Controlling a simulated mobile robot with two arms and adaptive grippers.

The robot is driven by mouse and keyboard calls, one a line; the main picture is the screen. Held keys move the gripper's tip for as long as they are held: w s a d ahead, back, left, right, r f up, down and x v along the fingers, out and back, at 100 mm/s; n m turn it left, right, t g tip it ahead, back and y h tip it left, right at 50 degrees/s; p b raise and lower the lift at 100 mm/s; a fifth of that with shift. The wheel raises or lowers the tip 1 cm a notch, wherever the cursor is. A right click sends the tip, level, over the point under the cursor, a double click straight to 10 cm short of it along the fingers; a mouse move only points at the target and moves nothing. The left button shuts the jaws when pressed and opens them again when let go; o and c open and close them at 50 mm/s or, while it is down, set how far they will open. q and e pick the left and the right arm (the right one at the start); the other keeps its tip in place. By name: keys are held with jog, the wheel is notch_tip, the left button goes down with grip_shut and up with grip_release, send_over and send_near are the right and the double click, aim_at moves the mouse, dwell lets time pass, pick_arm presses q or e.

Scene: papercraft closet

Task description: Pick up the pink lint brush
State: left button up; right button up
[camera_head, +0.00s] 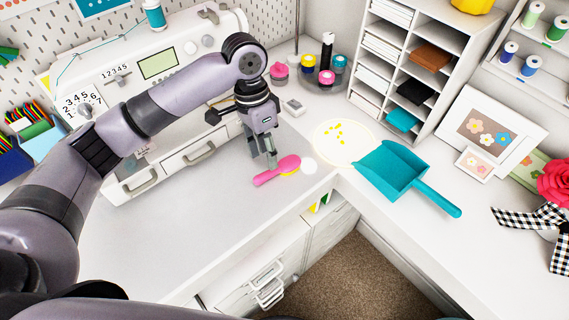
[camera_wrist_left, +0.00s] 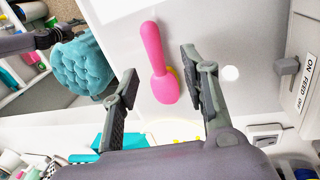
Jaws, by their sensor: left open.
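The pink lint brush (camera_head: 277,171) lies on the white desktop near its front corner, with its handle toward the lower left. In the left wrist view the brush (camera_wrist_left: 155,60) lies between the fingers, its wide head nearest the gripper and its handle reaching away. My left gripper (camera_head: 270,163) is pointed down over the brush. In the left wrist view the left gripper (camera_wrist_left: 158,92) is open, with one finger on each side of the brush head. It is not clear whether a finger touches the brush.
A teal dustpan (camera_head: 400,172) lies to the right, beside a round white plate (camera_head: 344,142) with yellow bits. A white sewing machine (camera_head: 170,70) stands behind my left arm. Spools (camera_head: 327,77) and a shelf unit (camera_head: 412,62) stand at the back. The desktop left of the brush is clear.

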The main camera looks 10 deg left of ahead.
aim_at(269, 171)
pick_arm(q)
jog(key=f, duration=0.1)
jog(key=f+p, duration=0.1)
jog(key=s+f, duration=0.1)
jog(key=f, duration=0.1)
jog(key=shift+s+d+f+p, duration=0.1)
jog(key=shift+d+p, duration=0.25)
jog(key=shift+d+f, duration=0.1)
jog(key=shift+f, duration=0.25)
jog(key=c, duration=0.4)
grip_shut()
pick_arm(e)
jog(key=shift+s+d+r, duration=0.15)
jog(key=shift+s+r, duration=0.7)
jog(key=shift+s, duration=0.05)
